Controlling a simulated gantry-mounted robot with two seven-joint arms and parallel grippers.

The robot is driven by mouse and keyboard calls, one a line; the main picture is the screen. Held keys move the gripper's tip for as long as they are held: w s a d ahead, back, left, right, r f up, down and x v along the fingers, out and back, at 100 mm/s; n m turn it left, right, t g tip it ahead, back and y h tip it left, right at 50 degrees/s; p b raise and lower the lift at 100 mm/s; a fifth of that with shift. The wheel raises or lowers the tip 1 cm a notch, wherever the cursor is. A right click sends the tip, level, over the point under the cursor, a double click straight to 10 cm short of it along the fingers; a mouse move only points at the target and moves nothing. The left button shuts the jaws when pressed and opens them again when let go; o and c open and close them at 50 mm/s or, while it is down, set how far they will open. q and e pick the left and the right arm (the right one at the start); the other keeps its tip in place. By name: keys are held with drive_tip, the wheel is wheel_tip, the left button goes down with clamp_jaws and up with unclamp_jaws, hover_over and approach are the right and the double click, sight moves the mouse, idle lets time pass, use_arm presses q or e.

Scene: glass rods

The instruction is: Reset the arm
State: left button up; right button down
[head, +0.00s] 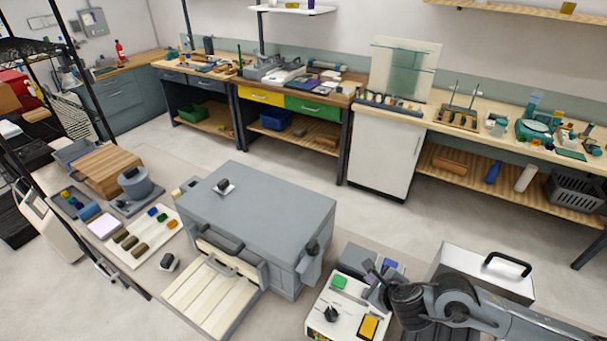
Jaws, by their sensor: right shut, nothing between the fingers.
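My right arm comes in from the lower right. Its dark gripper (376,276) is shut and empty, above or beside a white panel-like device (320,325) with a green block, a yellow block and a black knob. Part of the device is hidden behind the gripper and arm, and I cannot tell whether they touch. My left gripper is not in view. I cannot make out any glass rods for certain.
A large grey box (260,215) with a slatted cream front flap (213,295) stands left of my right gripper. A white case (470,262) with a black handle stands close behind my arm. A white tray (115,252) of small coloured pieces lies at left. Benches line the far walls.

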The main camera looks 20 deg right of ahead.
drive_tip(key=s+a+m, duration=0.1)
drive_tip(key=a+m, duration=0.2)
drive_tip(key=s+a+f+m+y, duration=0.1)
drive_tip(key=a+m, duration=0.2)
drive_tip(key=a, duration=0.1)
drive_tip(key=s+a+f+m, duration=0.1)
drive_tip(key=s+a+m, duration=0.1)
drive_tip(key=a, duration=0.1)
drive_tip(key=shift+s+a+m+y, duration=0.1)
drive_tip(key=shift+a+m+y, duration=0.05)
drive_tip(key=shift+m+y, duration=0.2)
drive_tip(key=s+f+m+g, duration=0.25)
drive_tip(key=s+m, duration=0.65)
drive_tip(key=m, duration=0.7)
drive_tip(key=s+f+m+g, duration=0.1)
drive_tip(key=s+m+g, duration=0.2)
drive_tip(key=s+m, duration=0.9)
wheel_tip(320, 180, up, 13)
drive_tip(key=w+m+p, duration=0.1)
drive_tip(key=m+p, duration=0.3)
drive_tip(key=p, duration=0.9)
drive_tip(key=shift+w+f, duration=0.2)
drive_tip(key=shift+w, duration=0.2)
drive_tip(key=shift+m, duration=0.25)
